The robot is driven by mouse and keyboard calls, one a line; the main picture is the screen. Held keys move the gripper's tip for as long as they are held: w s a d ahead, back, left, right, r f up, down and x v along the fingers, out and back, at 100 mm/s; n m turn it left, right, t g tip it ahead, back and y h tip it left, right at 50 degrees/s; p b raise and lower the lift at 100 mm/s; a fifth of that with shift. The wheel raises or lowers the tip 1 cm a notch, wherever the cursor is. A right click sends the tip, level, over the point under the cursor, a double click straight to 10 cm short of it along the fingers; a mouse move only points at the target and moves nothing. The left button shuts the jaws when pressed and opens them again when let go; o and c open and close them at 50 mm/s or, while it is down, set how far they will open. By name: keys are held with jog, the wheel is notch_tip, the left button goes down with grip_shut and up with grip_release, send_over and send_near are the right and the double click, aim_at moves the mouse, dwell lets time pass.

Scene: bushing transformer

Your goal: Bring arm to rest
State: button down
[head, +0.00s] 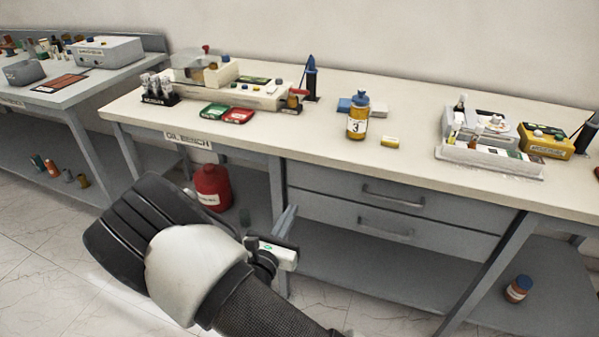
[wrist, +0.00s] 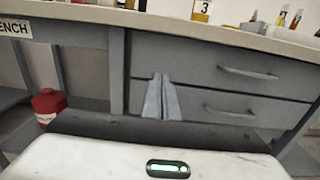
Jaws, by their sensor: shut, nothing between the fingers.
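My arm reaches up from the bottom of the head view, in front of the oil bench (head: 330,135). In the wrist view my gripper's fingers (wrist: 162,97) are together, with nothing held, in front of the grey drawers (wrist: 200,75). The rest of the arm is partly cut off by the bottom edge of the head view.
A red jug (head: 213,187) stands under the bench, left of my gripper. A bottle marked 3 (head: 357,117) and several instruments stand on the bench. Drawer handles (head: 393,196) stick out. A small bottle (head: 518,289) is on the lower shelf. The tiled floor is clear at left.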

jog(key=s+d+r+m+g+h, duration=0.2)
jog(key=d+r+m+g+h, duration=0.25)
jog(key=d+m, duration=0.35)
jog(key=s+d+r+m+g+h, duration=0.2)
jog(key=d+r+m+g+h, duration=0.25)
jog(key=d, duration=0.45)
jog(key=s+d+r+m+g+y, duration=0.6)
jog(key=s+d+m, duration=0.2)
jog(key=s+m, duration=0.35)
jog(key=s+a+r+m+t+y, duration=0.3)
jog(key=s+a+r+m+y, duration=0.2)
jog(key=s+r+m+y, duration=0.35)
notch_tip(320, 180, up, 22)
jog(key=s+p, duration=0.1)
jog(key=p, duration=2)
jog(key=shift+r, duration=0.15)
jog(key=shift+d, duration=0.1)
